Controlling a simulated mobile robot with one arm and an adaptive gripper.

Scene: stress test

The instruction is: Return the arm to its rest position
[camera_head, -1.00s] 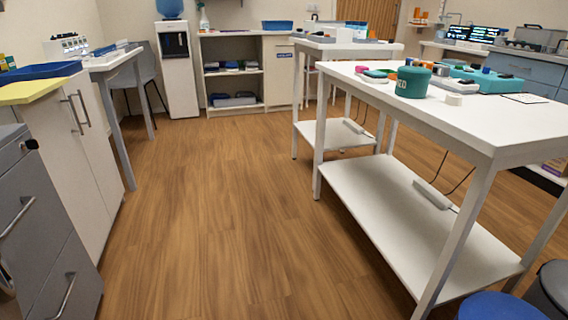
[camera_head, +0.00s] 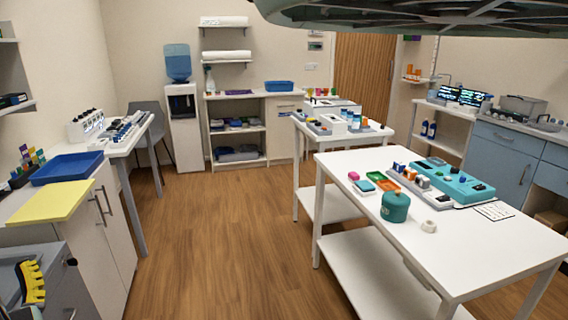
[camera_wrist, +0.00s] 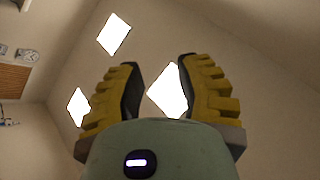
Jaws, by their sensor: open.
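In the wrist view, my gripper (camera_wrist: 160,85) shows two ridged yellow fingers with dark inner pads. They stand wide apart with nothing between them. Behind them are a plain ceiling and bright light panels, so the gripper points upward. In the head view, a yellow ridged piece (camera_head: 32,282) at the lower left looks like one of its fingers, in front of the grey drawer unit. The rest of the gripper cannot be made out there.
A white table (camera_head: 490,250) at right holds a green pot (camera_head: 395,207), a white roll (camera_head: 429,226) and a teal rack (camera_head: 460,186). A yellow board (camera_head: 48,202) and blue tray (camera_head: 68,168) lie on the left cabinet. The wooden floor (camera_head: 220,240) between is open.

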